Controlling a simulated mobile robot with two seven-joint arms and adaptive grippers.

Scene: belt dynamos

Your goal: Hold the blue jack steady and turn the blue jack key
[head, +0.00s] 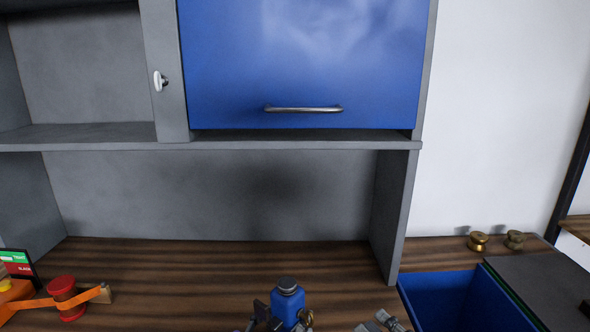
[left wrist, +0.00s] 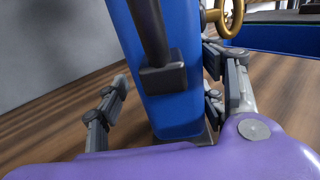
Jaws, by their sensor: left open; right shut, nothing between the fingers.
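The blue jack (head: 288,304) stands upright on the wooden worktop at the bottom middle of the head view, with a dark round cap on top. In the left wrist view, its tall blue body (left wrist: 180,108) fills the middle, with a dark bar in front. A brass ring, seemingly the blue jack key (head: 306,318), is at the jack's right side; it also shows in the left wrist view (left wrist: 232,22). My left gripper (left wrist: 168,92) is open, one finger on each side of the jack; contact is unclear. My right gripper (head: 381,323) is shut and empty, right of the jack.
A blue cabinet door (head: 305,65) hangs above. The worktop behind the jack is clear.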

